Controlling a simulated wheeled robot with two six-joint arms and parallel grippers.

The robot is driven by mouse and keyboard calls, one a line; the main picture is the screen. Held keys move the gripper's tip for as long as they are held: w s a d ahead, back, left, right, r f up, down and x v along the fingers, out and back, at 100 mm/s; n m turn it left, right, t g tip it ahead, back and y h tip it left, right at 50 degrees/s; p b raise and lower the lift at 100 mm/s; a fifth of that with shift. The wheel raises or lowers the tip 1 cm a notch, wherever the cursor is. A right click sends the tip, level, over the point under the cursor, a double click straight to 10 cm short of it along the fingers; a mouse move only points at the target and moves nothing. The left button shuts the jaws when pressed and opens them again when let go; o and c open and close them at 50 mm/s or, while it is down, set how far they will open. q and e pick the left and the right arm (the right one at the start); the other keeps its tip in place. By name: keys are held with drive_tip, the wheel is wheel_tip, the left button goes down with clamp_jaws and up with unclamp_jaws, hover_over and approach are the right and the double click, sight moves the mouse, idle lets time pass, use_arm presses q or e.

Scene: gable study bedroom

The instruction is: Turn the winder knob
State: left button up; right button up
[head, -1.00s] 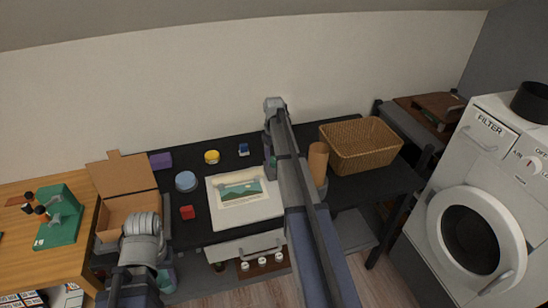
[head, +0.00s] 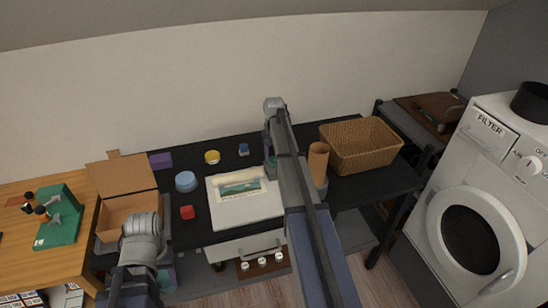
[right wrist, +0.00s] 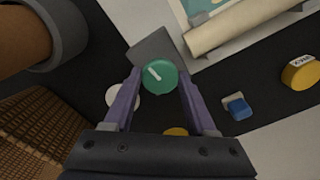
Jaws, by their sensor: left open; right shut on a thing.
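The winder knob is a round green disc with a white mark (right wrist: 157,73), seen in the right wrist view beside a grey block (right wrist: 151,46). My right gripper (right wrist: 160,80) has its purple fingers on both sides of the knob and is shut on it. In the head view my right arm hides most of the knob. A cream paper roll (right wrist: 235,27) with a teal picture (head: 240,185) lies beside the block on a white board (head: 242,210). My left gripper (head: 142,232) is by the cardboard box, away from the knob; its fingers are hardly visible, but it is open.
A brown tube (head: 318,163) and a wicker basket (head: 360,146) stand right of my right arm. A yellow tin (head: 212,157), blue item (head: 243,149), round blue tin (head: 186,181) and red block (head: 187,212) lie on the black table. An open cardboard box (head: 128,206) is at left.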

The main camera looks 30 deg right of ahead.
drive_tip(key=m, duration=1.4)
drive_tip(key=shift+m, duration=0.3)
drive_tip(key=m, duration=0.3)
drive_tip(key=shift+m, duration=0.3)
drive_tip(key=m, duration=0.3)
drive_tip(key=shift+m, duration=0.4)
drive_tip(key=m, duration=0.6)
drive_tip(key=shift+m, duration=0.3)
